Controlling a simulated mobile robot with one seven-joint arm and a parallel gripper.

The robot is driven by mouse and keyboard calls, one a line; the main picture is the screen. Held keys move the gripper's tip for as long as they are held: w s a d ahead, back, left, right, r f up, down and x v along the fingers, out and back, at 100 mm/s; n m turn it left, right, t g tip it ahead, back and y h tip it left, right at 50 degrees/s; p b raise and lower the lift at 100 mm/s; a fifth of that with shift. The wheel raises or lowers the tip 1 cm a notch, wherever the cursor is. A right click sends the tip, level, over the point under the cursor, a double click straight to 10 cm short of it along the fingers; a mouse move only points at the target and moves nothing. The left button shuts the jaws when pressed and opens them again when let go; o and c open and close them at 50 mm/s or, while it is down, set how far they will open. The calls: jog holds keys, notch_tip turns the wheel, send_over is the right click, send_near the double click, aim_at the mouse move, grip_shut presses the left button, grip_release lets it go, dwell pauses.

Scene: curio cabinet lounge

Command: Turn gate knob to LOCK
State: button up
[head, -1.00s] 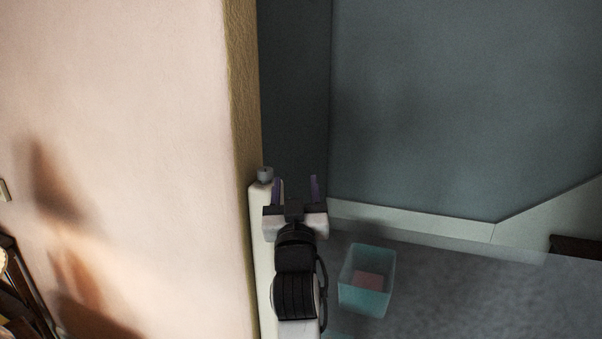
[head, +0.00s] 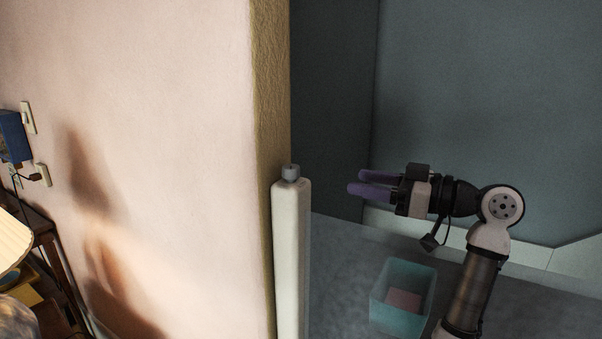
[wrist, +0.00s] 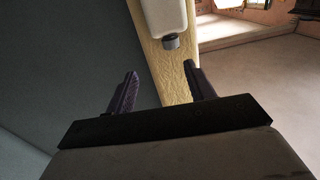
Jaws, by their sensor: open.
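The gate knob (head: 290,172) is a small grey cylinder on top of a white gate post (head: 291,240), beside the wall's tan edge. In the wrist view the knob (wrist: 171,41) shows at the end of the white post (wrist: 163,14), beyond my fingers and roughly between their lines. My gripper (head: 362,184) has two purple fingers that point left toward the knob in the head view. It is open and empty, with a clear gap between its fingertips and the knob. No LOCK marking can be made out.
A teal bin (head: 403,330) with a pinkish thing inside stands on the grey floor below my arm. The tan wall edge (head: 270,130) is close behind the knob. A lamp (head: 12,240) and furniture stand at the far left.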

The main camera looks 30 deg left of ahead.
aim_at(299, 172)
jog(key=shift+n+g, duration=0.6)
jog(key=shift+g, duration=0.1)
jog(key=s+a+p, duration=0.1)
jog(key=a, duration=0.3)
jog(key=s+a+p, duration=0.1)
jog(key=a, duration=0.3)
jog(key=s+a+p, duration=0.1)
jog(key=a, duration=0.3)
jog(key=shift+s+a+r+p, duration=0.15)
jog(key=shift+a+r+p, duration=0.2)
jog(key=shift+a, duration=0.05)
jog(key=c, duration=1)
jog(key=shift+o, duration=0.2)
